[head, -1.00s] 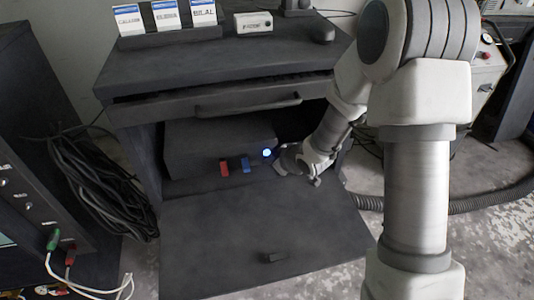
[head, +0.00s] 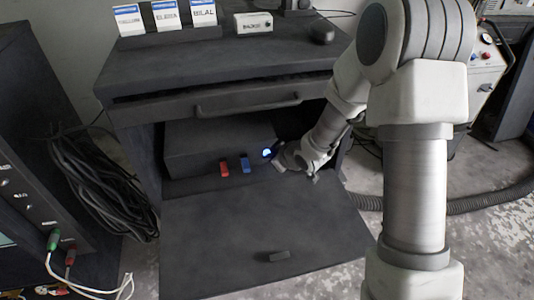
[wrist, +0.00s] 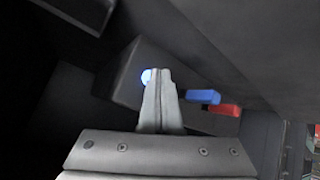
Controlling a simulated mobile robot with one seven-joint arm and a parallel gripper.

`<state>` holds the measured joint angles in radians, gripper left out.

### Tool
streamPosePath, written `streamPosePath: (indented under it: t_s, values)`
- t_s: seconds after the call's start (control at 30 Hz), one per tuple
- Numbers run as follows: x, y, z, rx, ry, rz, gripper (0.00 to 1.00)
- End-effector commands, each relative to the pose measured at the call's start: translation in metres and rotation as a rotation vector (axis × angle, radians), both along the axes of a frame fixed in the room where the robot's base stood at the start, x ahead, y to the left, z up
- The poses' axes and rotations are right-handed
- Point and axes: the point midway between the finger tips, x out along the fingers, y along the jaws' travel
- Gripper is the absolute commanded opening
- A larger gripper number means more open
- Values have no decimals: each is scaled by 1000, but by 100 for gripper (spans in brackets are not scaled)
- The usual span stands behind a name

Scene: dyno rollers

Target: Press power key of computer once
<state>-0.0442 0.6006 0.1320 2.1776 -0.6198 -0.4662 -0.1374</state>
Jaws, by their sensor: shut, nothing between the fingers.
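The computer (head: 205,142) is a dark box inside the open lower compartment of the cabinet. Its power key (head: 267,153) glows blue-white on the right of the front face. In the wrist view the glowing key (wrist: 147,77) shows just left of my fingertips and is partly covered by them. My gripper (head: 276,164) is shut and empty, with its tips close to the key. In the wrist view my gripper (wrist: 155,75) points at the computer's front (wrist: 140,62). I cannot tell whether the tips touch the key.
A red plug (head: 224,168) and a blue plug (head: 245,164) stick out of the computer's front, left of the key. The lowered door (head: 230,225) lies open below. The drawer front (head: 240,104) is above. A cable bundle (head: 95,180) hangs at left.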

Motion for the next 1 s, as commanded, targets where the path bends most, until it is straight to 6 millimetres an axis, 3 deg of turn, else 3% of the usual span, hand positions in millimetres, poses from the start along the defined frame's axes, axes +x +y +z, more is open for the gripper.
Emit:
streamPosePath:
  t_s: [0.57, 1.0]
  values:
    - [3, 1, 0, 1, -1, 0, 0]
    - [-12, -3, 0, 1, 0, 0, 0]
